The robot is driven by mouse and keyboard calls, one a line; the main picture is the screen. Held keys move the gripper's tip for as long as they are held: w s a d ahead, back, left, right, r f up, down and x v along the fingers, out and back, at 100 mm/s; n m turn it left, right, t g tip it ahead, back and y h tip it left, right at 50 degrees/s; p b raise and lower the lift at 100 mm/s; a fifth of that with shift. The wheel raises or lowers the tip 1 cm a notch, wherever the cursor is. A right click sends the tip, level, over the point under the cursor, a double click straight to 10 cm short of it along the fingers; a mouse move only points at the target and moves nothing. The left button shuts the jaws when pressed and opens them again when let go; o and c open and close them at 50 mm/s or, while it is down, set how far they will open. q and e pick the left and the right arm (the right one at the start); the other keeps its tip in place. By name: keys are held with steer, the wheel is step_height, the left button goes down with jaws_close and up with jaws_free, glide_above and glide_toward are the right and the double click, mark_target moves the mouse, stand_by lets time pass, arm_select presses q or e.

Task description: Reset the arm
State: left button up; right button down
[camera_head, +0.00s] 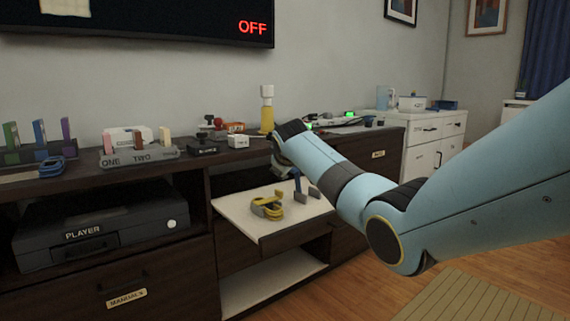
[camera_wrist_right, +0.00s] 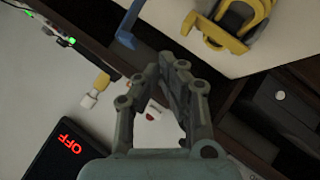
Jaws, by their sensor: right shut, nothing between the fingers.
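My right arm (camera_head: 345,185) comes in from the right in the head view and reaches over the dark cabinet, near the white pull-out shelf (camera_head: 240,215). My right gripper (camera_wrist_right: 178,68) is seen from behind in the wrist view. It is shut with nothing between its fingers. In the head view its fingers are mostly hidden by my wrist. My left gripper is not in view.
A yellow-and-grey clamp-like object (camera_head: 267,205) and a blue-and-grey piece (camera_head: 302,190) rest on the shelf. A yellow-and-white bottle (camera_head: 267,108), a white cube (camera_head: 238,141) and labelled racks (camera_head: 140,155) stand on the cabinet top. A black player (camera_head: 100,225) sits below.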

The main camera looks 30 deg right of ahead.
steer(key=v, duration=0.6)
steer(key=s+a+f+m+g+y, duration=0.15)
steer(key=s+a+f, duration=0.25)
steer(key=s+f, duration=0.75)
steer(key=s+a+f+n+g+y, duration=0.1)
steer(key=s+a+f+g, duration=0.2)
steer(key=s+a+f, duration=0.75)
steer(key=s+r+m+g+y, duration=0.2)
steer(key=s+m+g, duration=0.15)
steer(key=s, duration=2.95)
step_height(320, 180, down, 20)
steer(key=s+d+g, duration=0.1)
steer(key=s+g, duration=0.1)
steer(key=s, duration=0.1)
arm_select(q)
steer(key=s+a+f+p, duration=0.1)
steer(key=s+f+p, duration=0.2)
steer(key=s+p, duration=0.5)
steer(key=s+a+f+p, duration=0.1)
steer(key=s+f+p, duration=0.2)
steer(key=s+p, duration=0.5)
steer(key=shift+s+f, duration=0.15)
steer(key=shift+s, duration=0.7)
arm_select(e)
steer(key=s+d+f, duration=0.1)
steer(key=s+f, duration=0.1)
steer(key=s, duration=1.3)
steer(key=shift+s+d+f, duration=0.25)
steer(key=shift+s+d, duration=0.05)
steer(key=shift+s, duration=0.1)
